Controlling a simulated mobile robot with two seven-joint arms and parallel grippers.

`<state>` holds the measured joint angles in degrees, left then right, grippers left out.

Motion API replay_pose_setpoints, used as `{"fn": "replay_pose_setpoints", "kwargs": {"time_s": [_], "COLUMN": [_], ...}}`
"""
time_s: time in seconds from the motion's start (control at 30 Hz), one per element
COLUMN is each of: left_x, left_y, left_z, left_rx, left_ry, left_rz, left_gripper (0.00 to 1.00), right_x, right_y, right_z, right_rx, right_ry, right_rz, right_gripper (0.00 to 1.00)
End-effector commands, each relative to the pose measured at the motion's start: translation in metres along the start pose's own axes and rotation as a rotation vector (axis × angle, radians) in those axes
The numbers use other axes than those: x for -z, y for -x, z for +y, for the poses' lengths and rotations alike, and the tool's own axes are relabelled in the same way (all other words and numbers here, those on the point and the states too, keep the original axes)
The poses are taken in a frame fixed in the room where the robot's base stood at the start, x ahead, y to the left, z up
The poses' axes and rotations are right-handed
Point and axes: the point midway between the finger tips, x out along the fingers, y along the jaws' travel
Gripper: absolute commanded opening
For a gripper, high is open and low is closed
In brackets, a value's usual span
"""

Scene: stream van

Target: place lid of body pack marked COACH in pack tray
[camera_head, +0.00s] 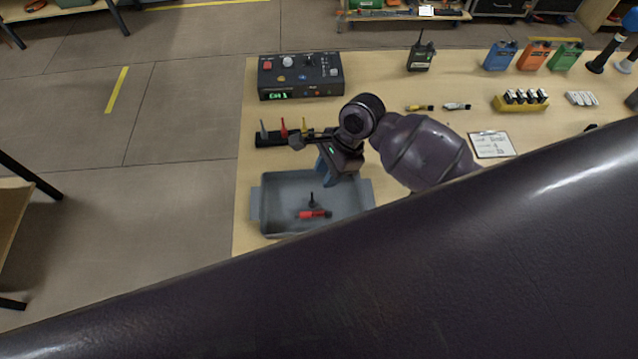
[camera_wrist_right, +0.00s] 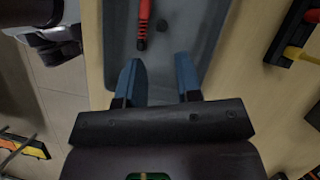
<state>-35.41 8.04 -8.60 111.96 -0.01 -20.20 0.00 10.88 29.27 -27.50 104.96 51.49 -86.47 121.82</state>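The grey tray (camera_head: 262,205) lies at the near left of the table; its grey floor also shows in the right wrist view (camera_wrist_right: 190,25). Inside it are a red tool-like piece with a dark end (camera_head: 313,214) and a small dark piece (camera_head: 311,200). My right gripper (camera_head: 328,172) is over the tray's far right part. In the right wrist view its blue fingers (camera_wrist_right: 158,85) are spread with nothing between them; the red piece (camera_wrist_right: 145,15) lies beyond. Body packs in blue (camera_head: 500,56), orange (camera_head: 534,56) and green (camera_head: 566,56) stand at the far right. No COACH marking or lid is readable.
A black control box (camera_head: 300,76) stands behind the tray. A dark rack (camera_head: 270,139) with coloured tools sits between them. A black radio (camera_head: 421,55), yellow battery holder (camera_head: 520,104) and clipboard (camera_head: 493,145) are farther right. My dark arm link covers the lower right.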

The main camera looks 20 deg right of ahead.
Motion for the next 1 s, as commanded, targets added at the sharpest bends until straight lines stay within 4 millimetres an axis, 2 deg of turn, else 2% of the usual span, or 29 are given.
{"fn": "replay_pose_setpoints", "kwargs": {"time_s": [0.1,0.3,1.0], "left_x": [0.000,0.000,0.002], "left_y": [0.000,0.000,0.000], "left_z": [0.000,0.000,0.000], "left_rx": [0.000,0.000,0.000], "left_ry": [0.000,0.000,0.000], "left_rz": [0.000,0.001,0.003], "left_gripper": [0.67,0.67,0.67], "right_x": [0.000,0.000,0.000], "right_y": [0.018,0.033,0.035], "right_z": [0.000,0.000,0.000], "right_rx": [0.002,0.000,0.000], "right_ry": [0.001,0.000,0.000], "right_rz": [0.001,0.001,0.000], "right_gripper": [0.32,0.32,0.32]}}
